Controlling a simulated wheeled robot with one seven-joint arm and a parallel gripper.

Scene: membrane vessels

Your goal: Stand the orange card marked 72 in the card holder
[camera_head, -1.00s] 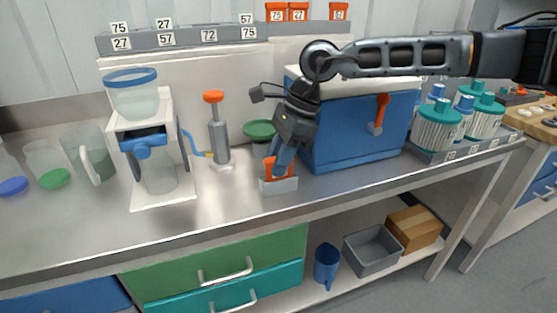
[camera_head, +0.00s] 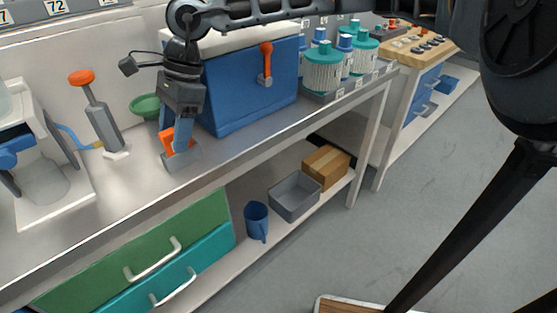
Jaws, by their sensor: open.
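An orange card (camera_head: 167,141) stands upright at the small grey card holder (camera_head: 184,160) on the bench. Its lower edge appears to be in the holder. My gripper's fingers cover much of the card, and its number cannot be read. My gripper (camera_head: 182,146) points down over the card and holder, its fingers open around or just in front of the card. I cannot tell whether a finger still touches it.
A blue box (camera_head: 245,95) with an orange handle stands close right of my gripper. A green funnel or dish (camera_head: 146,106) is behind, and a grey cylinder with an orange top (camera_head: 102,120) is at left. Bare bench lies in front of the holder.

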